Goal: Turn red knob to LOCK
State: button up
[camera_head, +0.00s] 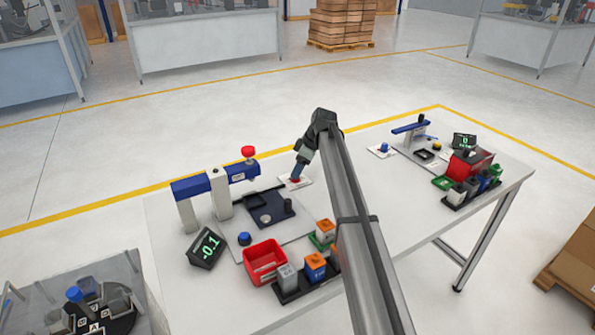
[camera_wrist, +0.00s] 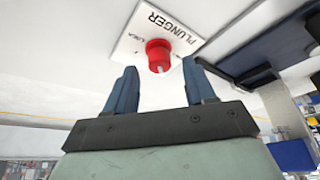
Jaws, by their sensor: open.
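A red knob (camera_wrist: 158,55) with a small pale mark at its lower edge sits on a white plate (camera_wrist: 140,35) in the wrist view. The plate reads PLUNGER; a smaller word beside the knob is not clearly legible. My gripper (camera_wrist: 160,67) is open, with its blue fingers on either side of the knob's near end and gaps on both sides. It is not closed on the knob. In the head view my gripper (camera_head: 297,176) is just above the plate (camera_head: 289,183), and the red knob (camera_head: 295,180) is mostly hidden by the fingers.
A blue-and-white press (camera_head: 205,183) with a red top stands left of my gripper. A dark fixture (camera_head: 270,208), a display (camera_head: 205,249) reading -0.1, a red bin (camera_head: 264,260) and several small boxes lie nearer. A second station (camera_head: 412,127) stands at the right.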

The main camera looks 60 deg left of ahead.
jog(key=shift+x, duration=0.85)
jog(key=shift+c, duration=0.4)
grip_shut()
